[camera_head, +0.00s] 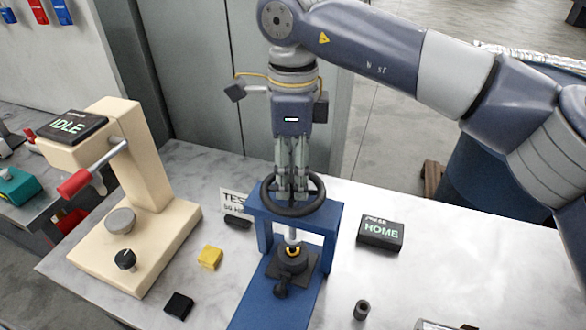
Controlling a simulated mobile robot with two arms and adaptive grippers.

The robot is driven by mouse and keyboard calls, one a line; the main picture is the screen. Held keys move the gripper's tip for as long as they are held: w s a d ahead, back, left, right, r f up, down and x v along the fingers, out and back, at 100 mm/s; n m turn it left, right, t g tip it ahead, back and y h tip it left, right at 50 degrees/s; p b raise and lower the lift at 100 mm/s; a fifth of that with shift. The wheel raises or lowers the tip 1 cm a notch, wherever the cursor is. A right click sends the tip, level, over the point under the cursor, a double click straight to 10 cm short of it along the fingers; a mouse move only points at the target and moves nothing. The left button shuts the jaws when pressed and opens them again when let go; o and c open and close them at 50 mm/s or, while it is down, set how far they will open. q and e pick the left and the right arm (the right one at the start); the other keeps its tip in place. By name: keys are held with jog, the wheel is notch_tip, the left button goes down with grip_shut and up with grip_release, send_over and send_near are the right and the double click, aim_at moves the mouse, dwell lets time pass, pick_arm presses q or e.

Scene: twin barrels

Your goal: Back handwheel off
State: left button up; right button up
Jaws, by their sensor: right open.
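The black handwheel (291,212) sits level on top of the blue screw press (325,222). My right gripper (292,190) points straight down from above, its fingertips inside or just over the wheel's ring. It is open; whether the fingers touch the wheel's inner parts is not clear. The press's silver screw (292,234) goes down from the crossbar toward a black round fixture (293,259) with a yellow ring. A black display box (380,234) reading "HOME" lies to the right of the press. My left gripper is not in view.
A cream lever press (160,190) with a red handle (75,184) and an "IDLE" display (72,126) stands at left. A yellow block (210,257), a black block (178,305) and a dark cylinder (362,309) lie on the marble-look table (430,275). A partly hidden sign stands behind the blue press.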

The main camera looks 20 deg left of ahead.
aim_at(293, 175)
notch_tip(293, 175, up, 12)
jog(key=shift+f, duration=0.25)
dwell(0.4)
